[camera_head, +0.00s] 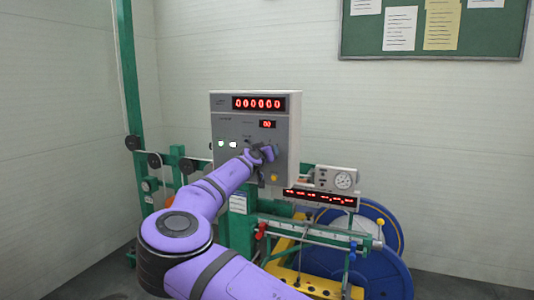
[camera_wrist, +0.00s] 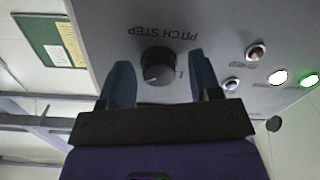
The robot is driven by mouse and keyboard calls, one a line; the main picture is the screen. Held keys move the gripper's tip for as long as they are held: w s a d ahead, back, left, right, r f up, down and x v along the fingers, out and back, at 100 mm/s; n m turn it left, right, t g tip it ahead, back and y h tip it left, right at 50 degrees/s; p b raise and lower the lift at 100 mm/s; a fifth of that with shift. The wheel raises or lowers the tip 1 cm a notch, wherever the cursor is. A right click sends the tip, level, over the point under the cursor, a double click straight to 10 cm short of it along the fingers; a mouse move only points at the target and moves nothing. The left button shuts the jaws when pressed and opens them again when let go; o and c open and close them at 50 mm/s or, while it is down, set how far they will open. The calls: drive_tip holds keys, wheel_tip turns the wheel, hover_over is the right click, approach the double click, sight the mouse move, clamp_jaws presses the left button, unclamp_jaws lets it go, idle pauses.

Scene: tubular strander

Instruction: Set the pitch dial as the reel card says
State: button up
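The pitch dial is a round black knob (camera_wrist: 158,66) marked PITCH STEP, upside down in the wrist view. A pale pointer line on it aims at the lower edge of that picture. My gripper (camera_wrist: 160,60) is open, with one finger on each side of the knob and gaps visible, so it does not appear to grip it. In the head view my gripper (camera_head: 262,153) is at the front of the grey control box (camera_head: 228,107) and hides the knob. A white card (camera_head: 238,203) hangs below the box; its text is too small to read, and I cannot tell if it is the reel card.
The box has red displays (camera_head: 259,103), lit white-green buttons (camera_wrist: 277,77) and a yellow button (camera_head: 274,178). A gauge unit (camera_head: 337,179), a red-lit strip (camera_head: 318,197) and a blue reel (camera_head: 390,268) are at lower right. Papers hang on a green board (camera_head: 480,32).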

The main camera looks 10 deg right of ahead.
drive_tip(key=shift+s+r, duration=0.1)
drive_tip(key=shift+r, duration=0.05)
drive_tip(key=v, duration=1)
drive_tip(key=shift+s+a, duration=0.2)
